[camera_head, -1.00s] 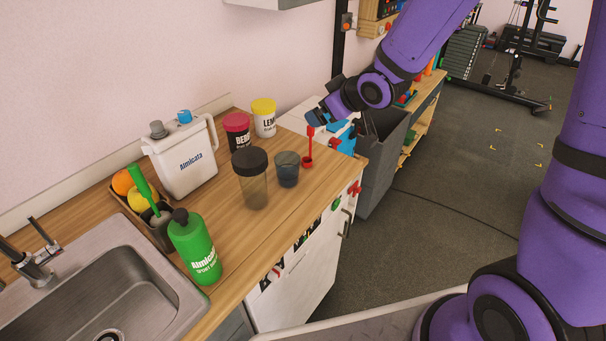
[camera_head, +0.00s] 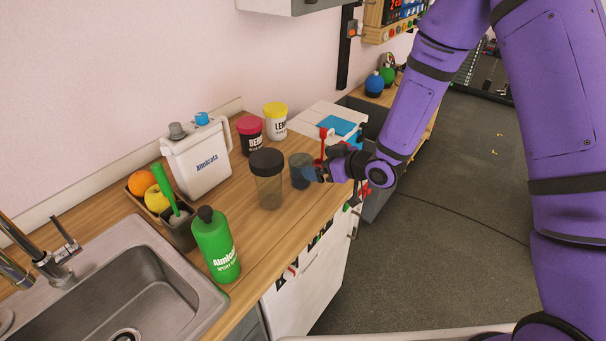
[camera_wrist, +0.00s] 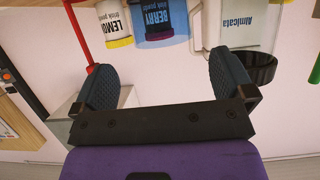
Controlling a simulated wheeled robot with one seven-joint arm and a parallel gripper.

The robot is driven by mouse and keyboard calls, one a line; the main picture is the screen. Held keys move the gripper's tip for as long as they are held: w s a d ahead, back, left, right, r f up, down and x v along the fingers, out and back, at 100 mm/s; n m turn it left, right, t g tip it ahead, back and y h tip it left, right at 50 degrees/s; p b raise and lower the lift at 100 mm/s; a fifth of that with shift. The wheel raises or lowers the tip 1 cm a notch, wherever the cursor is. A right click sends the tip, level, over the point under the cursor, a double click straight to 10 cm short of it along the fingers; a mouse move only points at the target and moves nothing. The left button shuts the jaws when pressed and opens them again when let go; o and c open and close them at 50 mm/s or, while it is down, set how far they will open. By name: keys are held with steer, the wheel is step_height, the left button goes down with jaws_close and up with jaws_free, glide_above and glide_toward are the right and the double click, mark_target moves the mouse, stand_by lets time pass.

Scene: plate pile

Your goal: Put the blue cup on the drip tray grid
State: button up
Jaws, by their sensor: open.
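The blue cup (camera_head: 300,171) is a dark, see-through tumbler, upright on the wooden counter just right of the black-lidded shaker (camera_head: 267,178). My gripper (camera_head: 317,173) is low at the cup's right side; I cannot tell if they touch. In the wrist view, which is upside down, my gripper (camera_wrist: 162,78) is open with nothing between its pads. The blue cup (camera_wrist: 162,36) shows there beyond the fingertips, between them in the picture, with the berry tub seen through it. I cannot make out a drip tray grid.
A red upright tool (camera_head: 323,143) stands close behind my gripper, by a white unit with a blue panel (camera_head: 338,126). Berry (camera_head: 250,135) and lemon (camera_head: 275,121) tubs, a white jug (camera_head: 199,163) and a green bottle (camera_head: 216,245) share the counter. The sink is at left.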

mark_target(292, 159)
steer(key=shift+x, duration=3.55)
steer(key=shift+s, duration=0.15)
steer(key=c, duration=1)
steer(key=shift+a+r, duration=0.1)
steer(key=shift+r, duration=0.15)
